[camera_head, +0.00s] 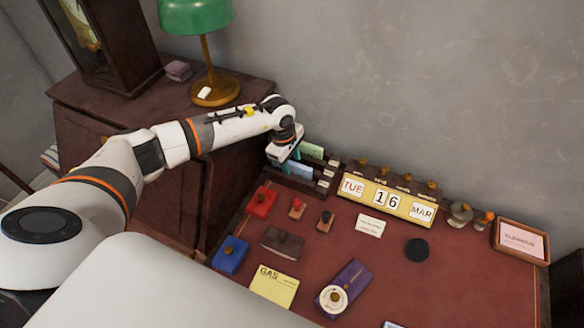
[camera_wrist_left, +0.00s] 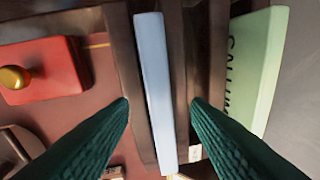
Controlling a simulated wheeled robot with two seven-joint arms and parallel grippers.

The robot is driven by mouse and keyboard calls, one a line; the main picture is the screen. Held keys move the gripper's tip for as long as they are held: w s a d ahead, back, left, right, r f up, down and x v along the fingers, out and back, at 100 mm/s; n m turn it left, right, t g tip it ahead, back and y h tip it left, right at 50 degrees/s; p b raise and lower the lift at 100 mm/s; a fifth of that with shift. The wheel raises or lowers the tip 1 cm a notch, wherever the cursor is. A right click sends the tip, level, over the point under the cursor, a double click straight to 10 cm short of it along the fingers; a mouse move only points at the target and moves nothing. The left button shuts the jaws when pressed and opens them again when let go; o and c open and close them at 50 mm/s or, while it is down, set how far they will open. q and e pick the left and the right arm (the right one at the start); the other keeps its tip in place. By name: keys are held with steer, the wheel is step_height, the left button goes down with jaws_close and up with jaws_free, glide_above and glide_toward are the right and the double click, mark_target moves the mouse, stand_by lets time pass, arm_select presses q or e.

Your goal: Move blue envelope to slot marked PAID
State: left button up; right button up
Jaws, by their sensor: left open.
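The blue envelope (camera_head: 300,171) stands on edge in a slot of the dark wooden letter rack (camera_head: 326,186) at the desk's back left. In the left wrist view the envelope (camera_wrist_left: 154,85) is a pale blue upright strip. My left gripper (camera_head: 288,154) is at the rack, open. In the wrist view its green fingers (camera_wrist_left: 159,104) are on either side of the envelope, with visible gaps. A green envelope (camera_head: 312,150) stands in a slot behind, and its lettering (camera_wrist_left: 262,70) shows in the wrist view. The rack has small pale labels, too small to read. My right gripper is not in view.
A yellow calendar block (camera_head: 388,199) stands just right of the rack. Red (camera_head: 262,202) and blue (camera_head: 231,254) boxes, small stamps and a yellow GAS card (camera_head: 274,286) lie in front. A green lamp (camera_head: 197,15) stands on the cabinet at left. The wall is close behind.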

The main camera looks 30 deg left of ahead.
mark_target(291, 163)
arm_select(q)
steer(key=shift+f, duration=0.1)
steer(key=shift+c, duration=0.4)
jaws_close()
steer(key=w+r+n+g+b, duration=0.1)
steer(key=w+r+b, duration=0.3)
steer(key=r+b, duration=0.6)
steer(key=shift+n+g, duration=0.3)
steer(key=f+p, duration=0.1)
steer(key=f, duration=0.3)
steer(key=f+p, duration=0.1)
steer(key=f, duration=0.4)
steer(key=shift+w+a+f, duration=0.15)
steer(key=shift+w, duration=0.05)
steer(key=shift+w+f, duration=0.1)
steer(key=shift+f, duration=0.15)
